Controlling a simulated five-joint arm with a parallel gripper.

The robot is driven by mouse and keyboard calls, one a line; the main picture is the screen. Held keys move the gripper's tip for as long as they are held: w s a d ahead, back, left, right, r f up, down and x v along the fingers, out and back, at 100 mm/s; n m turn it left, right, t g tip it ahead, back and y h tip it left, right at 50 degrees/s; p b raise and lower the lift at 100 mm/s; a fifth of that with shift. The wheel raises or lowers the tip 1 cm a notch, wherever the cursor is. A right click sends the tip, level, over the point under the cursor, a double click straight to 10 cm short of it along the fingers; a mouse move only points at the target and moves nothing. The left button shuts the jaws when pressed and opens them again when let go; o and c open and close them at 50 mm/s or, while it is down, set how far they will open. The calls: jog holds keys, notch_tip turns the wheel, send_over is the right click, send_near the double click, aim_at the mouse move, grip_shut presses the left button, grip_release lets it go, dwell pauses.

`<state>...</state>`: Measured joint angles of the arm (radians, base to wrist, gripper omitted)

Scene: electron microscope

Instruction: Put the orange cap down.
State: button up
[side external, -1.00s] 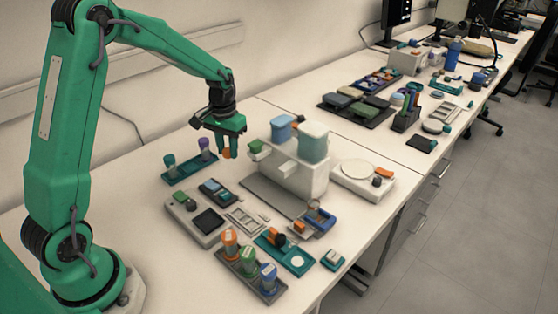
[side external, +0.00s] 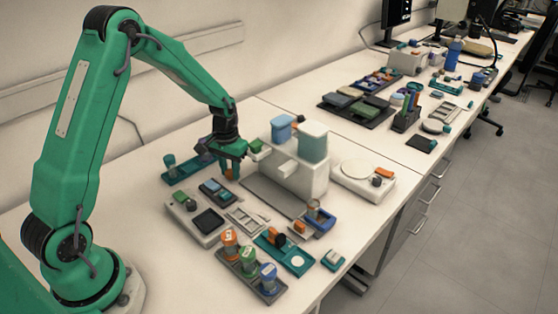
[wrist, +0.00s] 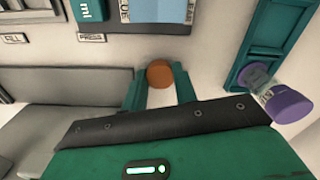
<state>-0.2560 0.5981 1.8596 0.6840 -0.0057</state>
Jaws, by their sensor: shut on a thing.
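The orange cap (wrist: 160,73) is round and sits between the two green fingers of my gripper (wrist: 160,88) in the wrist view. In the side view my gripper (side external: 231,168) is low over the bench, and a bit of the orange cap (side external: 229,176) shows below the fingers. My gripper is shut on the cap. I cannot tell whether the cap touches the bench top.
A teal rack (side external: 180,176) with a purple-capped vial (wrist: 289,104) lies beside my gripper. The white machine (side external: 305,180) with a blue tank stands to the right. A grey device (side external: 190,220) and a small blue box (side external: 217,192) lie in front.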

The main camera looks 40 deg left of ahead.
aim_at(230, 172)
jog(key=shift+f, duration=0.1)
jog(key=o, duration=0.6)
jog(key=shift+o, duration=0.2)
notch_tip(230, 172, up, 12)
dwell(0.7)
jog(key=shift+r, duration=0.25)
